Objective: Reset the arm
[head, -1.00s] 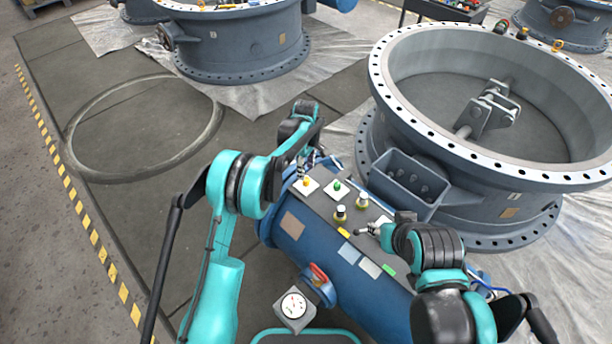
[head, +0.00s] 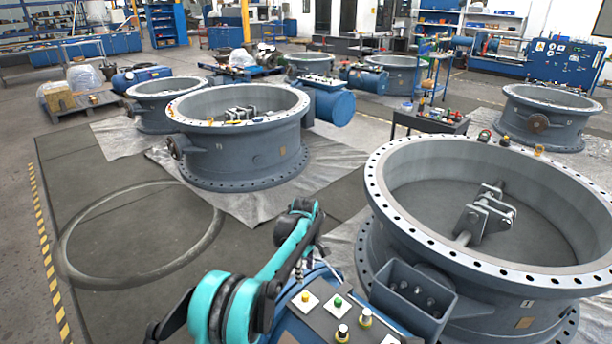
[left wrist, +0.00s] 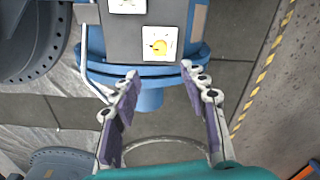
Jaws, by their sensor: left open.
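My left gripper (head: 303,268) hangs near the edge of the control panel and is partly hidden by the arm. My right arm and gripper are out of view.
A large flanged valve body (head: 395,200) stands close on the right, with an open bracket box (head: 412,296) on its side. Another valve body (head: 235,150) stands farther back. Floor inside the ring mark (head: 140,235) on the left is clear.

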